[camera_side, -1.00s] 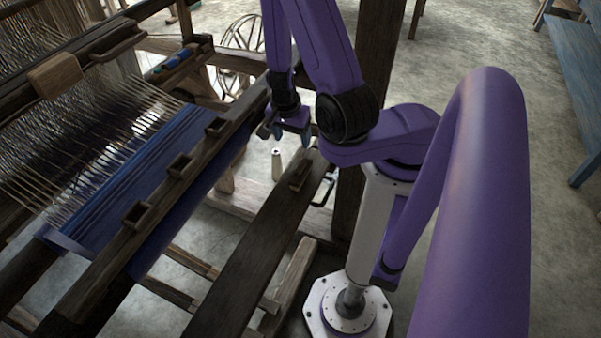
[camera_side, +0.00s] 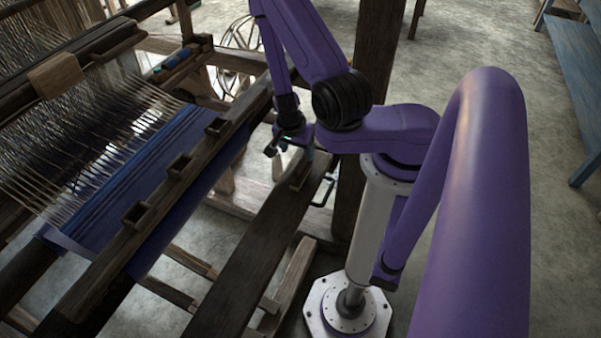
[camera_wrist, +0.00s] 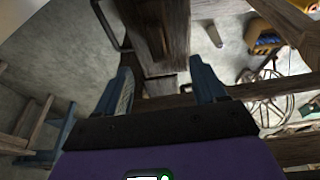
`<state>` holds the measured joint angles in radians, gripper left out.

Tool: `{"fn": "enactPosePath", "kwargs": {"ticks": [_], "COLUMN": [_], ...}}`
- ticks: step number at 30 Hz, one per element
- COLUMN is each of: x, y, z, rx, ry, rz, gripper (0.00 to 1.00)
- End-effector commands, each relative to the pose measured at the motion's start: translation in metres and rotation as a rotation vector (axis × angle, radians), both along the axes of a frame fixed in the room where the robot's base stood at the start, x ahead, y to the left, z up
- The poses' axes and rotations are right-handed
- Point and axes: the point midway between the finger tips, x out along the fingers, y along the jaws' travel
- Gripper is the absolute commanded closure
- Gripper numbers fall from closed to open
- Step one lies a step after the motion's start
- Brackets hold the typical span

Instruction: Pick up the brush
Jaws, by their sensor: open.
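The brush (camera_side: 300,175) looks like a small brown wooden block lying on the dark wooden bench beam (camera_side: 255,250), near its far end. My gripper (camera_side: 290,148) is open above that end of the beam and hides part of the brush in the side view. In the wrist view my gripper (camera_wrist: 160,68) has its two blue fingers spread apart with nothing between them. A dark wooden block that appears to be the brush (camera_wrist: 154,32) lies beyond the fingertips, roughly in line with the gap. I cannot tell the exact height above it.
The loom with blue cloth (camera_side: 150,170) and its notched front beam (camera_side: 155,200) stands to the left. A thick upright post (camera_side: 362,110) is close on the right. A black handle (camera_side: 325,192) sits beside the bench. A small pale cone (camera_wrist: 214,34) stands on the floor.

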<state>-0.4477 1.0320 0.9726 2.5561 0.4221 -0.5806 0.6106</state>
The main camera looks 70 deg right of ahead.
Motion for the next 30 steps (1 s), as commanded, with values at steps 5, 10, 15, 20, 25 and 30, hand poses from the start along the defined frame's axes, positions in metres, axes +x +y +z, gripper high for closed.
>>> {"fn": "enactPosePath", "kwargs": {"ticks": [5, 10, 15, 20, 25, 30], "x": [-0.001, -0.001, 0.0, -0.001, -0.002, -0.003], "y": [-0.005, -0.009, -0.013, -0.014, -0.015, -0.019], "z": [-0.018, -0.036, -0.049, -0.054, -0.069, -0.09], "rx": [0.003, 0.003, 0.002, 0.002, 0.003, 0.003], "ry": [0.002, 0.002, -0.001, -0.001, 0.002, 0.001], "rz": [0.0, -0.001, 0.001, 0.001, -0.001, -0.001], "gripper": [0.3, 0.3, 0.3, 0.3, 0.3, 0.3]}}
